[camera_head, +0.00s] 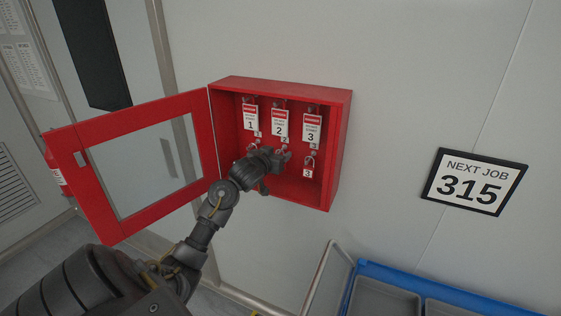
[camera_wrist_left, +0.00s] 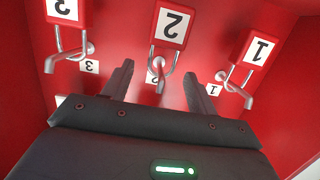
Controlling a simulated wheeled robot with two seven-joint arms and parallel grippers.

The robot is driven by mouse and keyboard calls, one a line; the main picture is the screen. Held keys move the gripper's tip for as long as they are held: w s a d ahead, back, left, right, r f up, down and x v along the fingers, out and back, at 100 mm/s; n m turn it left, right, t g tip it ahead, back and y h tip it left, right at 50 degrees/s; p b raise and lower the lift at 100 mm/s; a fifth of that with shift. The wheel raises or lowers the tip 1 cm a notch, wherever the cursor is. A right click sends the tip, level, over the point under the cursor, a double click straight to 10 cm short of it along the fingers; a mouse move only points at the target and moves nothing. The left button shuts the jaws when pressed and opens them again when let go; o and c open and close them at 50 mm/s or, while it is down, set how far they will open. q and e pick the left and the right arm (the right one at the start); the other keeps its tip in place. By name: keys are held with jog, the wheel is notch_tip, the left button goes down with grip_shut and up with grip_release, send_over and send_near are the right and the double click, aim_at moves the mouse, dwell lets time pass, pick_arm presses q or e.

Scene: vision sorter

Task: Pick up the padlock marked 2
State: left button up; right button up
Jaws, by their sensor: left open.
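The padlock marked 2 (camera_wrist_left: 172,25) is red with a white label and hangs by its shackle from a metal hook inside the red cabinet (camera_head: 345,130). In the left wrist view it appears upside down at top centre. My left gripper (camera_wrist_left: 158,70) is open, its two fingers apart on either side of the hook and shackle area, with the padlock body beyond the fingertips. I see no contact. In the head view my left gripper (camera_head: 277,158) reaches into the cabinet and hides this padlock's body.
The padlock marked 3 (camera_head: 308,172) and the padlock marked 1 (camera_wrist_left: 261,49) hang on either side. Danger tags, including the one marked 2 (camera_head: 280,123), hang above. The cabinet door (camera_head: 185,108) stands open at left. A blue-rimmed cart (camera_head: 400,272) is below right.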

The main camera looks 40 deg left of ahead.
pick_arm(q)
jog(key=shift+x, duration=0.75)
jog(key=shift+s, duration=0.15)
jog(key=shift+c, duration=0.6)
grip_shut()
jog(key=shift+r, duration=0.1)
